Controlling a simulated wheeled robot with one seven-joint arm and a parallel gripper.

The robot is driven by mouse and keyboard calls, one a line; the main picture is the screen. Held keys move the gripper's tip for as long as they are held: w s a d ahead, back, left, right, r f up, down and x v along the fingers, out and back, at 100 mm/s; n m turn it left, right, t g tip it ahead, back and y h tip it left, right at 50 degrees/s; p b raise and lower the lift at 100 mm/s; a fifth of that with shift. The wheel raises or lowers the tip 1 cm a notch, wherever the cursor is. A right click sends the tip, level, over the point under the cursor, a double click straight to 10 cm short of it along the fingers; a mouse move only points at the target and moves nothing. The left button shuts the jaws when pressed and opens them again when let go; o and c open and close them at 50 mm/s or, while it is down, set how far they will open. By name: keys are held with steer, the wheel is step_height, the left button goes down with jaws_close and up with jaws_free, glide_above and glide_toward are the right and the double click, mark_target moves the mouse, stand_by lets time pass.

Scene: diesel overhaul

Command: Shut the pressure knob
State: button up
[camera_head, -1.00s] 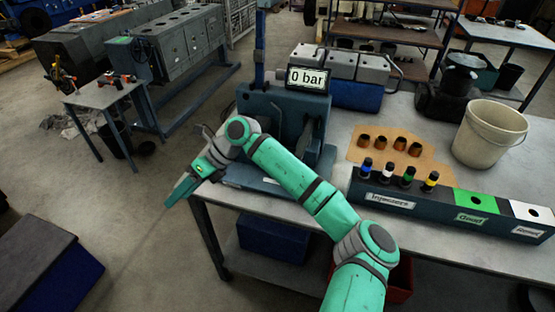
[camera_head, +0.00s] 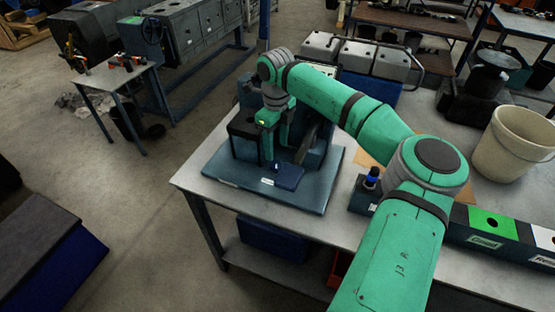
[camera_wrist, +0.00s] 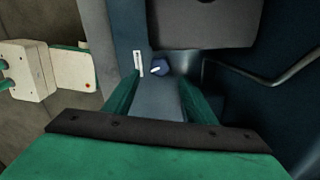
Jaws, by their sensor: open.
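The pressure knob (camera_wrist: 159,68) is small, round and dark blue with a white pointer mark. In the wrist view it sits on a blue-grey panel beside a narrow white label. My gripper (camera_wrist: 161,80) is open, its green fingers to either side of the knob in this picture. The knob appears just beyond the fingertips, and I see no contact. In the head view my gripper (camera_head: 281,146) points down at the blue test stand (camera_head: 240,125). I cannot make out the knob there, and my arm covers most of the pressure display.
The stand's base plate (camera_head: 232,186) lies on the workbench (camera_head: 195,175) near its left corner. A dark blue block (camera_head: 289,176) is at its front. A beige bucket (camera_head: 515,142) and the rack (camera_head: 500,243) with green and white sections are to the right.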

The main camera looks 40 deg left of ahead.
mark_target(276, 164)
step_height(276, 164, down, 7)
steer(key=shift+f, duration=0.15)
stand_by(0.4)
steer(key=c, duration=1)
steer(key=shift+m, duration=2.3)
steer(key=shift+c, duration=0.2)
steer(key=o, duration=1)
steer(key=shift+o, duration=0.2)
steer(key=shift+s, duration=0.1)
